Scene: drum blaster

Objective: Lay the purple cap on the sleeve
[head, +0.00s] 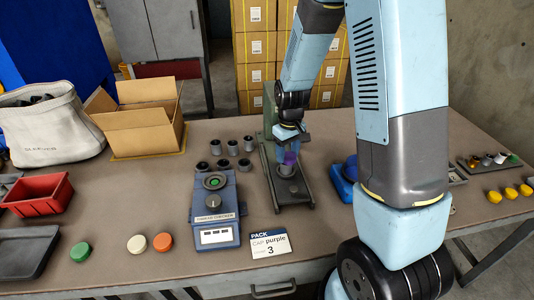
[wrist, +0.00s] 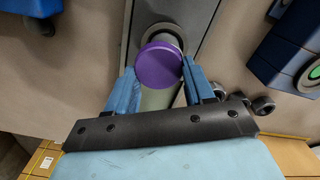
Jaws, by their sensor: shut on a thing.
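The purple cap (head: 289,158) is held in my gripper (head: 289,143), which points down over the grey press stand. In the wrist view the round purple cap (wrist: 159,64) sits between the two blue fingers of my gripper (wrist: 160,82), which are shut on it. A grey sleeve (head: 286,170) stands on the base of the press stand (head: 293,195), just under the cap. In the wrist view the sleeve's rim (wrist: 165,30) shows partly behind the cap. I cannot tell whether cap and sleeve touch.
A blue counter device (head: 213,215) stands left of the press, with several dark sleeves (head: 225,164) behind it. A card (head: 270,245) reads "PACK CAP purple 3". Green (head: 81,252), white (head: 137,243) and orange (head: 163,241) caps lie at the front left. A blue device (head: 343,180) is close on the right.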

